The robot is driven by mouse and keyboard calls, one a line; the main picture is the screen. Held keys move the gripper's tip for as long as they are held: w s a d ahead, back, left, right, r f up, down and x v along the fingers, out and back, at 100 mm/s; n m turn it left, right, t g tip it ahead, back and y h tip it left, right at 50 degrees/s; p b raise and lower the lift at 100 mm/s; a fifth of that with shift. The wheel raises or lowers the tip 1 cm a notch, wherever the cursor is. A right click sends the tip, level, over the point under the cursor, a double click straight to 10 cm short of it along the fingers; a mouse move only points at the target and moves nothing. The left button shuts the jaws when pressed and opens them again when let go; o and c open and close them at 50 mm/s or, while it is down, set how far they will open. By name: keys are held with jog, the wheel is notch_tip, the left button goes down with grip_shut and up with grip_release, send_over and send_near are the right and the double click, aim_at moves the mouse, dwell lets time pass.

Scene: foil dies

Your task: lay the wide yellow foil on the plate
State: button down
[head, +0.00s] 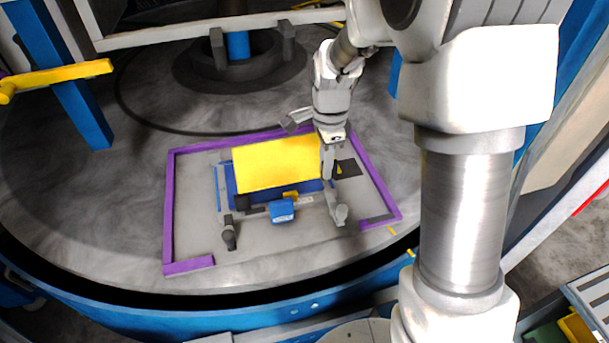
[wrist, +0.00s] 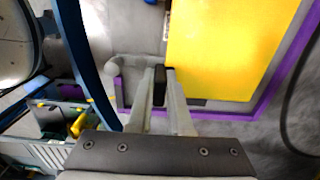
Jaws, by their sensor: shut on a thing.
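The wide yellow foil (head: 278,165) is a flat rectangle over the blue plate (head: 258,200), whose blue edge shows along the front and left side. Most of the plate is hidden under the foil. My gripper (head: 327,174) is at the foil's right end. In the wrist view the foil (wrist: 211,50) lies just right of the fingers, and my gripper (wrist: 160,74) is shut on a small dark piece at its edge, which looks like the foil's grip. I cannot tell whether the foil touches the plate or hangs slightly above it.
A purple border (head: 168,215) frames the grey work area on the round table. A small blue block (head: 282,211) and grey posts (head: 229,236) stand in front of the plate. A yellow bar (head: 60,76) on a blue post is at the left. Bins (wrist: 55,135) show lower left in the wrist view.

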aim_at(308, 172)
jog(key=a, duration=0.1)
jog(key=w+a+f, duration=0.2)
jog(key=shift+a+f, duration=0.25)
jog(key=shift+a, duration=0.05)
jog(key=shift+f+p, duration=0.5)
jog(key=shift+f, duration=1.5)
jog(key=shift+f, duration=0.2)
jog(key=c, duration=0.8)
grip_release()
jog(key=shift+c, duration=0.2)
jog(key=shift+r, duration=0.1)
